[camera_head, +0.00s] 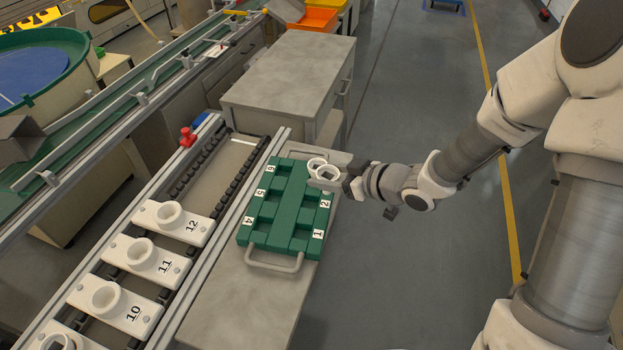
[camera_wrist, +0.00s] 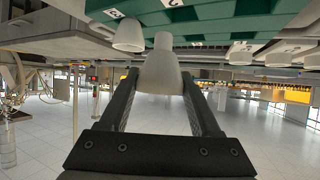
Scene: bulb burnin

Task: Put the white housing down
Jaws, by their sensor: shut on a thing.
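My gripper (camera_head: 343,176) reaches in from the right and is shut on a white housing (camera_head: 326,175). In the wrist view, which is upside down, the held white housing (camera_wrist: 160,72) sits between both fingers, narrow end toward the tray. It is at the right side of the green tray (camera_head: 262,212), beside label 2. I cannot tell whether it touches the tray. Another white housing (camera_head: 316,163) stands just behind it, at the tray's far right corner; it also shows in the wrist view (camera_wrist: 129,36). The other compartments look empty.
The tray lies on a grey bench (camera_head: 240,300), its handle (camera_head: 275,262) toward me. To the left, a rail line carries white numbered fixtures (camera_head: 140,258) with ring-shaped tops. A grey cabinet (camera_head: 285,75) stands behind. Open floor (camera_head: 420,280) lies to the right.

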